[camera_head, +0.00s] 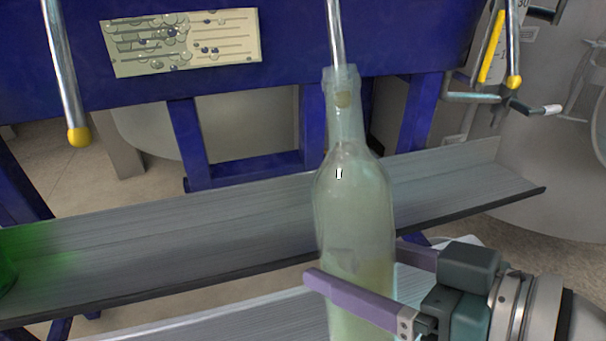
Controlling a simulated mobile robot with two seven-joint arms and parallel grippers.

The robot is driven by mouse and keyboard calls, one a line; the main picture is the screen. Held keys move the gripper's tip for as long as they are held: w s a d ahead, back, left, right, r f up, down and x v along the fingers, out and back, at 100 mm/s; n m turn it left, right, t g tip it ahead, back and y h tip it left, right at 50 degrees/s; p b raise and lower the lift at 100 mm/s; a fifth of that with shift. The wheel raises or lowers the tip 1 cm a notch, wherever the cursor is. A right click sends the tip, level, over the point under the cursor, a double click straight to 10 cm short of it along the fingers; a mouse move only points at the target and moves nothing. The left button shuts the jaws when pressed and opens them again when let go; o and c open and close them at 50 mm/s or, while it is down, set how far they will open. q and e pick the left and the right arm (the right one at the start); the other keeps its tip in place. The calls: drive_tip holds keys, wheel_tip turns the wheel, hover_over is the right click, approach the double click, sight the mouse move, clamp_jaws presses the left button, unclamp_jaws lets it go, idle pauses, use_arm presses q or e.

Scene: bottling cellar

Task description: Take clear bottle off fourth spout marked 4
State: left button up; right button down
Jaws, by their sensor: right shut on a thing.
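A clear bottle (352,200) stands nearly upright in the middle of the view, with pale liquid low in it. A metal spout (336,40) comes down from above into the bottle's neck, and its yellowish tip shows through the glass inside the neck. My right gripper (350,298) comes in from the right and is shut on the lower body of the bottle, one purple finger across its front. The bottle's base is cut off by the lower edge. No number 4 is readable on the spout. My left gripper is not in view.
A grey metal shelf (190,235) runs across behind the bottle. Another yellow-tipped spout (78,136) hangs at the left, and one more (514,82) at the right near a lever. Part of a green bottle (5,265) shows at the left edge. A blue frame (280,92) stands behind.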

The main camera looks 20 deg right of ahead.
drive_tip(key=shift+s+f+b, duration=0.4)
drive_tip(key=shift+f+b, duration=0.3)
drive_tip(key=shift+f, duration=0.2)
drive_tip(key=shift+s+f+b, duration=0.4)
drive_tip(key=shift+f+b, duration=0.25)
drive_tip(key=shift+f, duration=0.25)
drive_tip(key=shift+s+f+b, duration=0.4)
drive_tip(key=shift+f+b, duration=0.3)
drive_tip(key=shift+f, duration=0.2)
drive_tip(key=shift+s+r+p, duration=0.2)
drive_tip(key=shift+r+p, duration=0.1)
drive_tip(key=shift+p, duration=0.05)
drive_tip(key=shift+s+d+r+p, duration=0.1)
drive_tip(key=shift+s+r+p, duration=0.2)
drive_tip(key=shift+s+p, duration=0.5)
drive_tip(key=shift+s+r+p, duration=0.25)
drive_tip(key=shift+s, duration=0.95)
drive_tip(key=shift+s+r+p, duration=0.15)
drive_tip(key=shift+s+p, duration=0.15)
drive_tip(key=shift+s, duration=0.35)
drive_tip(key=shift+s+r+p, duration=0.15)
drive_tip(key=shift+s+p, duration=0.1)
drive_tip(key=shift+s, duration=0.35)
drive_tip(key=shift+w, duration=0.1)
